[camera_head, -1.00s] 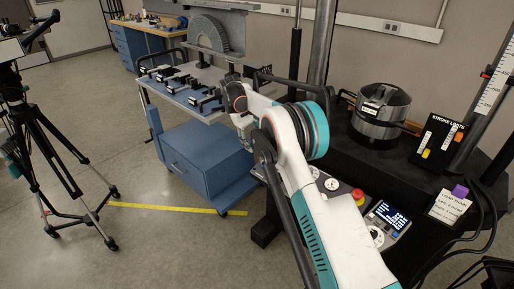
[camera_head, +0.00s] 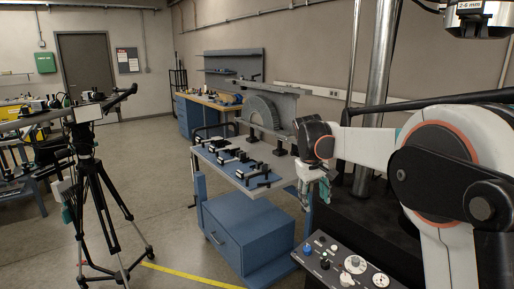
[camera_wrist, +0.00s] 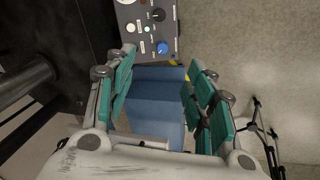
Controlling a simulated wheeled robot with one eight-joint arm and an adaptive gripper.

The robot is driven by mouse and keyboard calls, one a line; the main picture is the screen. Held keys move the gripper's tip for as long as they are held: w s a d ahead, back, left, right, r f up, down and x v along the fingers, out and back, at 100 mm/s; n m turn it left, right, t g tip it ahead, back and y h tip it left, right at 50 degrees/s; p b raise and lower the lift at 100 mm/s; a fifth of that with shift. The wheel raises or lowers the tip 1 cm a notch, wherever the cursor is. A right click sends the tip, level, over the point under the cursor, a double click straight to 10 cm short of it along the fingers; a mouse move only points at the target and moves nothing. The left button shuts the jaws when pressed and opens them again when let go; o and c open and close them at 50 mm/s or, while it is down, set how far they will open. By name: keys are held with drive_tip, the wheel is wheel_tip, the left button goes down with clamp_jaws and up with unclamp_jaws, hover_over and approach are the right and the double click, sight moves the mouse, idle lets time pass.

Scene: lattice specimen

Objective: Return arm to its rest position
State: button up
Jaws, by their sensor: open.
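My arm (camera_head: 440,150) reaches in from the right edge of the head view, with its large joint near the camera and its forearm pointing left. My gripper (camera_head: 314,186) hangs down at the end, beside the right side of the blue cart and above the control panel's level. In the wrist view my gripper (camera_wrist: 163,92) has its teal-padded fingers spread wide on both sides, with nothing between them but the view down to the blue drawer cabinet (camera_wrist: 157,78). The gripper is open and empty.
A tool cart (camera_head: 285,172) with several black clamps stands left of my gripper. A control panel (camera_head: 350,262) with knobs lies below. A tripod (camera_head: 88,165) stands at left, and a steel column (camera_head: 377,75) rises behind my arm. The floor between is clear.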

drive_tip(key=s+d+r+m+t+y, duration=0.1)
drive_tip(key=s+r, duration=0.2)
drive_tip(key=s, duration=0.7)
drive_tip(key=s+d+r+m+t, duration=0.1)
drive_tip(key=s+r+t, duration=0.15)
drive_tip(key=s, duration=0.75)
drive_tip(key=s+f+t, duration=0.1)
drive_tip(key=s+f, duration=0.2)
drive_tip(key=s, duration=0.5)
drive_tip(key=s+f+m+t+y, duration=0.1)
drive_tip(key=s+f, duration=0.2)
drive_tip(key=s, duration=0.6)
drive_tip(key=shift+s+a+f, duration=0.2)
drive_tip(key=shift+f, duration=0.1)
